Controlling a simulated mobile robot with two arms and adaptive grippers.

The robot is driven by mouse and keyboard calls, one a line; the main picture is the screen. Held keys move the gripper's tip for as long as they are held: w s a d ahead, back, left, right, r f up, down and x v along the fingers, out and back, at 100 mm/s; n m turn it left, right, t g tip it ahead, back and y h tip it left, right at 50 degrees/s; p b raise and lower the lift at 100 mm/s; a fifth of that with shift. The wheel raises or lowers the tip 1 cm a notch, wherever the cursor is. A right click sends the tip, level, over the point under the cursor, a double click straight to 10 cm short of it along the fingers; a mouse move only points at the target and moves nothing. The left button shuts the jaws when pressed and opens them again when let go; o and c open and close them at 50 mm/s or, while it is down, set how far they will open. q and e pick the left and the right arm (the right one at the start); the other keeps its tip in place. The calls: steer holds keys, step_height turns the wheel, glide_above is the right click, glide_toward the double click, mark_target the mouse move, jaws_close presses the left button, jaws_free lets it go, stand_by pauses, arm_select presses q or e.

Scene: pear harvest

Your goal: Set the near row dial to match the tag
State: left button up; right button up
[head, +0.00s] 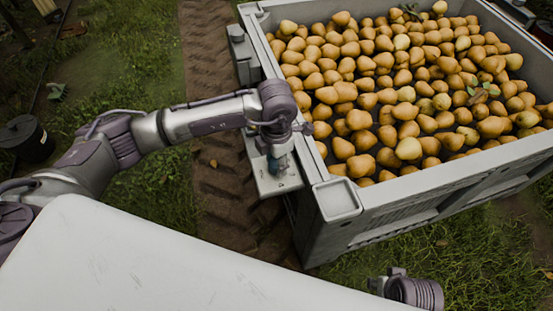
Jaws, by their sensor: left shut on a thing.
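My left arm reaches in from the left, and my left gripper (279,163) points down at the grey plate (287,185) on the left side of the bin. The gripper is shut on the near row dial on this plate. Its fingers and wrist hide the dial, so its setting cannot be read. I cannot make out a tag with readable marks. My right gripper is out of view; only part of my right arm shows at the bottom right.
A large grey bin (337,200) full of yellow-brown pears (400,85) stands at the upper right. A second grey fitting (244,55) sits farther along its left side. A dark pot (26,138) stands on the grass at left. A muddy track runs beside the bin.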

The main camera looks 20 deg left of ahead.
arm_select(q)
steer(key=n, duration=0.2)
steer(key=shift+n, duration=0.4)
steer(key=shift+n+p, duration=0.3)
steer(key=shift+n, duration=0.2)
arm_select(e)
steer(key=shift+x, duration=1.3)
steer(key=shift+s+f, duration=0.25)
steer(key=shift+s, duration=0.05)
arm_select(q)
steer(key=o, duration=1.1)
steer(key=shift+o, duration=0.2)
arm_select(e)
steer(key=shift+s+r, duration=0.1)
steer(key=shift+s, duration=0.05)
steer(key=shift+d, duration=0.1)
arm_select(q)
step_height(320, 180, up, 12)
